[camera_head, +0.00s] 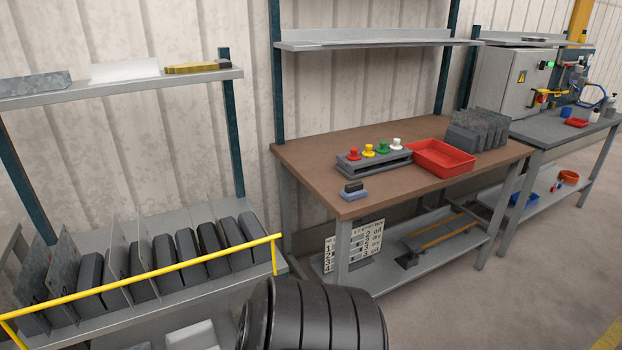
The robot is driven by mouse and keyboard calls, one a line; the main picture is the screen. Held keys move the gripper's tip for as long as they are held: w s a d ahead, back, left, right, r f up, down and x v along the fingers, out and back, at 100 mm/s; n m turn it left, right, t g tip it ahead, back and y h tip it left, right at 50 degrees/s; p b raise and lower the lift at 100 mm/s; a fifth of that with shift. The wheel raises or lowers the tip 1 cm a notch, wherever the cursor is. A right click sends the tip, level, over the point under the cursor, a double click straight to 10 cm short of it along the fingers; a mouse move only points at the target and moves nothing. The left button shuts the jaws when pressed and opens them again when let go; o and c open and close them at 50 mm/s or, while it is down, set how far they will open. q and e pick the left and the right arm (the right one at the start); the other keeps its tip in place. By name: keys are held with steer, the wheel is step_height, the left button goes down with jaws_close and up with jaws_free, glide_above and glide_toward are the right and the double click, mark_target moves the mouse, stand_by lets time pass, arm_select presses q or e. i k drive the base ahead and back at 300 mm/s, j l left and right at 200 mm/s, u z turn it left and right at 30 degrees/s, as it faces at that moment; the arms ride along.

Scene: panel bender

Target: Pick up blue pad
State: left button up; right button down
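A small pad with a blue lower part and a dark upper part (354,195) lies on the brown workbench (310,165), near its front left corner. It is left of the red tray and in front of the stand of coloured knobs. Neither of my grippers shows in the head view. A black ribbed part of my own body fills the bottom middle of the view.
A grey stand with coloured knobs (374,163), an open red tray (441,160) and a rack of grey plates (478,130) stand on the workbench. A yellow rail (150,274) fronts the left shelf. A second bench (560,130) stands at the right.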

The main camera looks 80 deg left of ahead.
mark_target(355, 190)
steer(key=u, duration=2.45)
steer(key=z, duration=3.85)
steer(key=u, duration=3.4)
